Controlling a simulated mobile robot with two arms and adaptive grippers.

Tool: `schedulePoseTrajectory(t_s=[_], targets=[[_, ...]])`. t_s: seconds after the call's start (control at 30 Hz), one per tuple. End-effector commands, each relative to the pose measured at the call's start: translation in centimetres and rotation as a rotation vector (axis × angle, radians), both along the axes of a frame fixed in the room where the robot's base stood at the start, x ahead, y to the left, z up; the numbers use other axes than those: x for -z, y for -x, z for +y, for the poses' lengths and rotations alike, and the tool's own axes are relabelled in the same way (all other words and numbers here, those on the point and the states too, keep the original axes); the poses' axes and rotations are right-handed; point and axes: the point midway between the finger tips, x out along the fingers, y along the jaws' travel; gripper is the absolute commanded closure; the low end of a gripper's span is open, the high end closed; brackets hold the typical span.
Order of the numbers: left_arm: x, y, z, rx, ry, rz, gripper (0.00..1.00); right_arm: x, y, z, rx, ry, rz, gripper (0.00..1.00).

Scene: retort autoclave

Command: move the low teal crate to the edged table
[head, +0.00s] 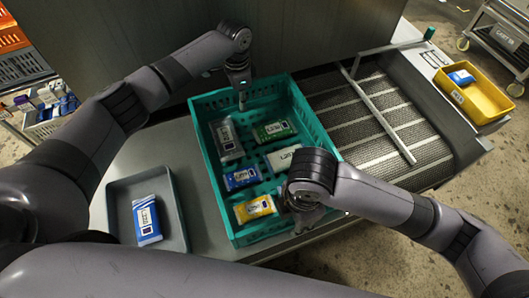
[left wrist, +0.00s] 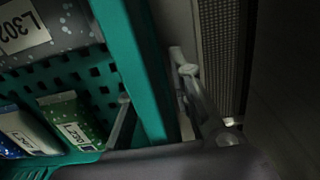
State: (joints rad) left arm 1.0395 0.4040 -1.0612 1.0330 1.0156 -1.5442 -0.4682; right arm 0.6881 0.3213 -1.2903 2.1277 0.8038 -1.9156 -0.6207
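The low teal crate (head: 222,193) stands on a grey work surface in the middle of the head view, with several labelled packets inside. My left gripper (head: 241,98) points down at the crate's far wall. In the left wrist view, the teal wall (left wrist: 135,55) runs between its two fingers (left wrist: 155,105), one inside and one outside; I cannot tell whether both press on it. My right gripper (head: 303,213) is at the crate's near right side; the arm hides its fingertips and their contact. I cannot identify the edged table.
A grey tray (head: 117,213) with a blue packet (head: 147,219) sits left of the crate. A slatted conveyor (head: 350,105) lies to the right. A yellow bin (head: 487,98) stands beyond it, near a metal cart (head: 500,38). Orange and other crates (head: 15,50) are at far left.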

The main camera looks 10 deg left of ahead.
Motion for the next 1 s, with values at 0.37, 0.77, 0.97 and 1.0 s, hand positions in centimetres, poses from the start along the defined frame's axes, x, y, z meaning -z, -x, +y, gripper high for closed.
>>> schedulePoseTrajectory(t_s=[0.37, 0.77, 0.97, 1.0], targets=[[0.23, 0.0, -0.01, 0.0, 0.0, 0.0, 0.83, 0.24, 0.01, 0.01, 0.0, 0.0, 0.0, 0.7], [0.2, -0.01, -0.01, 0.0, 0.0, 0.0, 1.0, 0.22, 0.0, 0.01, 0.0, 0.0, 0.0, 0.97], [0.19, -0.01, 0.0, 0.0, 0.0, 0.0, 1.0, 0.21, -0.01, 0.02, 0.0, -0.001, -0.001, 1.0], [0.19, -0.01, 0.01, 0.0, 0.0, 0.0, 1.0, 0.2, -0.01, 0.02, 0.0, -0.001, -0.001, 1.0]])
